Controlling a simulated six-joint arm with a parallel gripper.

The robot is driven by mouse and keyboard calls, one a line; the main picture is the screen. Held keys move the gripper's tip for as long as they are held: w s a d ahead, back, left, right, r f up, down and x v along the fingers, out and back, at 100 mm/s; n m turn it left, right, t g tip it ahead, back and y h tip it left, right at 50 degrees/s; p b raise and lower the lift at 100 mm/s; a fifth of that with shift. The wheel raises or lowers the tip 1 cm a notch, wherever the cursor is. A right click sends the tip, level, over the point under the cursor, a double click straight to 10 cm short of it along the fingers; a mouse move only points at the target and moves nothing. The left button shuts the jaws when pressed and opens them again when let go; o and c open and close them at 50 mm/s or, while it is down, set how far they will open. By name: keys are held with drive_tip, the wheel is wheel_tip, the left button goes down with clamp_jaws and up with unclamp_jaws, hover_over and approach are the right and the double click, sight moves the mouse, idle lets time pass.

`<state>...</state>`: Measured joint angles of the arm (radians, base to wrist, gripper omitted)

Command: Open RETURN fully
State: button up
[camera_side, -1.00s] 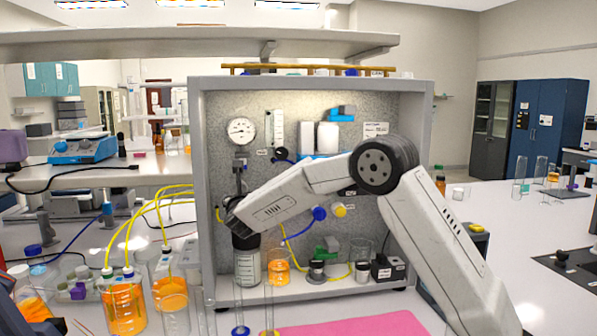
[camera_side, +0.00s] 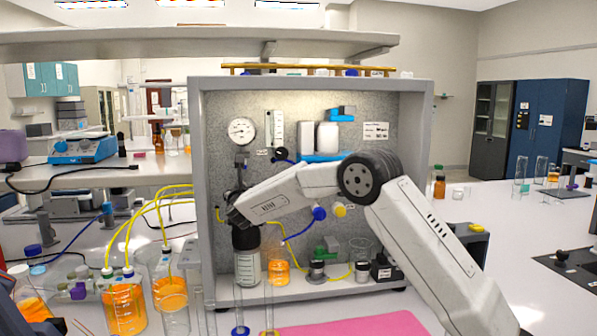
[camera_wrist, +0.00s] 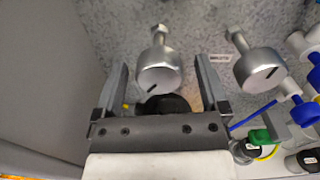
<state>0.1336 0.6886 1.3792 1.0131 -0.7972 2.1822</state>
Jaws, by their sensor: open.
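In the wrist view, a round silver knob (camera_wrist: 158,74) with a dark slot mark stands on the speckled panel. The two fingers of my gripper (camera_wrist: 162,78) are open on either side of it, with a gap on both sides. A second silver knob (camera_wrist: 260,68) with a slanted dark mark is to the right, outside the fingers. A small label (camera_wrist: 220,58) sits between the two knobs, too small to read, so I cannot tell which knob is RETURN. In the side view, my wrist hides these knobs and most of my gripper.
A grey cabinet frame (camera_side: 196,140) surrounds the panel. A blue knob (camera_side: 319,213) and a yellow knob (camera_side: 340,210) are right of my wrist. Yellow tubes (camera_side: 150,205) run at the left.

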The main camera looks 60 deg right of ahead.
drive_tip(key=shift+x, duration=1.35)
drive_tip(key=shift+c, duration=0.3)
clamp_jaws()
drive_tip(key=shift+n, duration=0.3)
drive_tip(key=n, duration=0.3)
drive_tip(key=shift+n, duration=2)
